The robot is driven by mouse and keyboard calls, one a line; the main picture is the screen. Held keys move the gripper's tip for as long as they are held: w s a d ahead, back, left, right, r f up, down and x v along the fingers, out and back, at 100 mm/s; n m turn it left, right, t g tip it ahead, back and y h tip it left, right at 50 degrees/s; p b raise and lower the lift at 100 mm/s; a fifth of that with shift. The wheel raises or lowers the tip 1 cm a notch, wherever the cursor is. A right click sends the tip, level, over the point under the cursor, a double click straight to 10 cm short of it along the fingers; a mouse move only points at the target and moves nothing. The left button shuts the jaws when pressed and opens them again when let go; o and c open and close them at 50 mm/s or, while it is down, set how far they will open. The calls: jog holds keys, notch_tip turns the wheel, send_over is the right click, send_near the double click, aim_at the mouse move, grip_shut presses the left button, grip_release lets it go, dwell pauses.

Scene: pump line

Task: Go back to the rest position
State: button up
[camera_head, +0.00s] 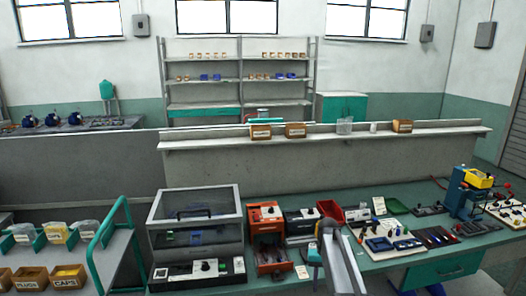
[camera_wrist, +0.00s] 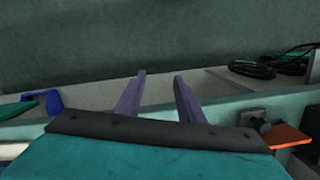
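The task names only my own rest position and no object. In the wrist view, my gripper (camera_wrist: 160,74) shows as two purple-grey fingers pointing away from the camera. The fingers stand apart with nothing between them, so it is open and empty. Behind the fingers are a pale ledge and a dark green surface. In the head view, a grey part of my arm rises from the bottom edge over the front of the workbench (camera_head: 434,262), right of centre. I cannot make out the fingertips there.
On the bench stand a clear-lidded case (camera_head: 195,218), an orange-red unit (camera_head: 266,238), a red bin (camera_head: 330,209) and a blue press-like device (camera_head: 463,195). A cart (camera_head: 121,245) with labelled bins is at left. In the wrist view, black cable (camera_wrist: 252,69) lies at right.

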jog(key=s+a+f+g+b, duration=0.1)
jog(key=s+a+f, duration=0.1)
jog(key=s+f, duration=1)
jog(key=s+a+f+g+b, duration=0.1)
jog(key=s+f, duration=0.5)
jog(key=s, duration=0.5)
jog(key=s+a+f+g+b, duration=0.1)
jog(key=s+f, duration=0.6)
jog(key=s, duration=0.5)
jog(key=s+a+f+n+g+b, duration=0.1)
jog(key=s+f+b, duration=0.1)
jog(key=s+f, duration=0.4)
jog(key=s, duration=0.5)
jog(key=shift+s+a+f, duration=0.35)
jog(key=shift+a+f, duration=0.05)
